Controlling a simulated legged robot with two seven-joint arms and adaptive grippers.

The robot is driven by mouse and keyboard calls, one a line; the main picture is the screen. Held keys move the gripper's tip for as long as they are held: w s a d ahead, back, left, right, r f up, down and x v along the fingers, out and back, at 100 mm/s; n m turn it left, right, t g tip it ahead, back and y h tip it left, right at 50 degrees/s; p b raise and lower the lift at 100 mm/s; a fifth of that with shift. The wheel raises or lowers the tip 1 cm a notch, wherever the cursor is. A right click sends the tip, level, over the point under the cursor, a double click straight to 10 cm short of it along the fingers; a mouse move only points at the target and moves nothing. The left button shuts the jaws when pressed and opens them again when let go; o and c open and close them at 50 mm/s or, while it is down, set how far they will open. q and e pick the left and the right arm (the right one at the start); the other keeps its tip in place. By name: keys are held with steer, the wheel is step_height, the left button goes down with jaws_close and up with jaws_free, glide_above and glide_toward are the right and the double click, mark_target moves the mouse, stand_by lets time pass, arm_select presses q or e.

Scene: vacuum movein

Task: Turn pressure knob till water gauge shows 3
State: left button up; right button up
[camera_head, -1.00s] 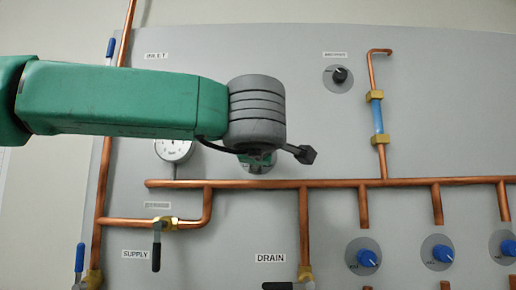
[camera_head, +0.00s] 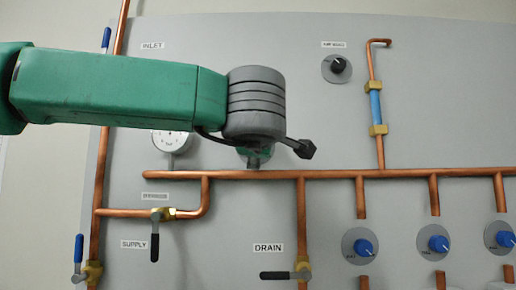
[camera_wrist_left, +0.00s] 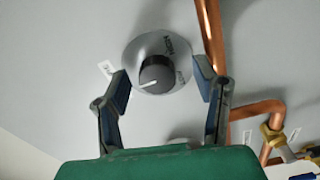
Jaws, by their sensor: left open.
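In the left wrist view, a black knob (camera_wrist_left: 157,75) with a white pointer line sits on a round silver dial plate (camera_wrist_left: 140,50). The pointer is toward the left of the picture and slightly down. My left gripper (camera_wrist_left: 160,82) is open, with one finger on each side of the knob; contact is not visible. In the head view, my green arm covers that area, and the gripper is mostly hidden behind the grey wrist. The round white gauge (camera_head: 171,142) is partly covered by my arm, and its reading is too small to make out. My right gripper is not in view.
A horizontal copper pipe (camera_head: 330,174) crosses the panel below my wrist. Another black knob (camera_head: 338,67) is at the upper right, and several blue knobs (camera_head: 364,247) are at the lower right. The supply valve (camera_head: 156,215) and drain valve (camera_head: 303,267) are below.

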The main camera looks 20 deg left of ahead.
arm_select(q)
steer(key=v, duration=1.1)
steer(key=shift+s+d, duration=0.2)
steer(key=shift+s, duration=0.15)
steer(key=shift+a+f, duration=0.1)
